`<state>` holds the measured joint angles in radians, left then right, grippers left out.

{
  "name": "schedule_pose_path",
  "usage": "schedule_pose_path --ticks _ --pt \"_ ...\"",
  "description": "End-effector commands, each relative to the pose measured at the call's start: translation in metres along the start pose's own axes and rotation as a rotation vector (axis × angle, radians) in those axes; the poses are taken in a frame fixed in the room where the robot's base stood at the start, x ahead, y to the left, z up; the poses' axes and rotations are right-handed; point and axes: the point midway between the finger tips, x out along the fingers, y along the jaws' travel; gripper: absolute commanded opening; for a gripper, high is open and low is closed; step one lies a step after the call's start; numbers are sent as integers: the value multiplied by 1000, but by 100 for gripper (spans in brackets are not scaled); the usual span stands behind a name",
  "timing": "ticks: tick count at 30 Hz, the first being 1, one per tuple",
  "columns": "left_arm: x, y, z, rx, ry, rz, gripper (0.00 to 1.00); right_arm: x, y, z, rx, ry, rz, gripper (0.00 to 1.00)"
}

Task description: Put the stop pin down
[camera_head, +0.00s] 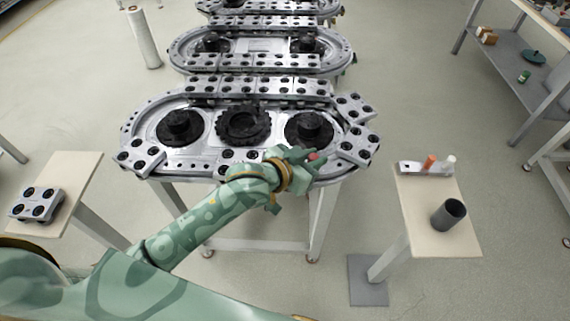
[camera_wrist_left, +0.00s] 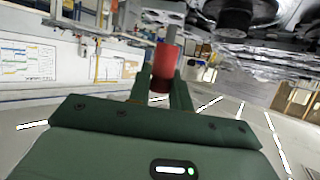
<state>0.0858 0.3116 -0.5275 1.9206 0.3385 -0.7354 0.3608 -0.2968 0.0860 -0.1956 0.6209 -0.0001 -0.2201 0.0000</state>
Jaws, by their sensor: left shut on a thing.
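In the left wrist view the stop pin (camera_wrist_left: 164,68) is a red cylinder with a grey shaft, standing between two green fingers. My left gripper (camera_head: 303,157) is shut on it, in front of the right black wheel of the track. In the left wrist view the gripper (camera_wrist_left: 160,92) grips the red part. The pin's grey end is hidden in the head view, and I cannot tell whether it touches the track. My right gripper is not in view.
A side table (camera_head: 415,215) at right holds a grey rack (camera_head: 412,168) with an orange peg (camera_head: 430,161), a white peg (camera_head: 450,162) and a dark cup (camera_head: 449,213). A left side table (camera_head: 75,185) holds a carriage (camera_head: 37,204). Carriages (camera_head: 357,145) sit around the track.

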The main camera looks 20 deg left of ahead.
Motion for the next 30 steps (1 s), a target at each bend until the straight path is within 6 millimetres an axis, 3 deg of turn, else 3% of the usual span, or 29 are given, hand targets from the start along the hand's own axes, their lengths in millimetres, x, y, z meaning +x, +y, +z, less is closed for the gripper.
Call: schedule_pose_path --ticks 4,10,16,22,30 --pt "17 -46 18 4 -3 -5 0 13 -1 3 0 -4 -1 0" --pt "38 -74 51 1 -2 -1 0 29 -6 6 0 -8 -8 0" --pt "45 -86 63 2 -1 0 0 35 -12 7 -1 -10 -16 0" --pt "58 -90 91 0 -2 1 0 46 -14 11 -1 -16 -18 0" --pt "59 -90 94 1 0 1 0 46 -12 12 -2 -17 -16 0"
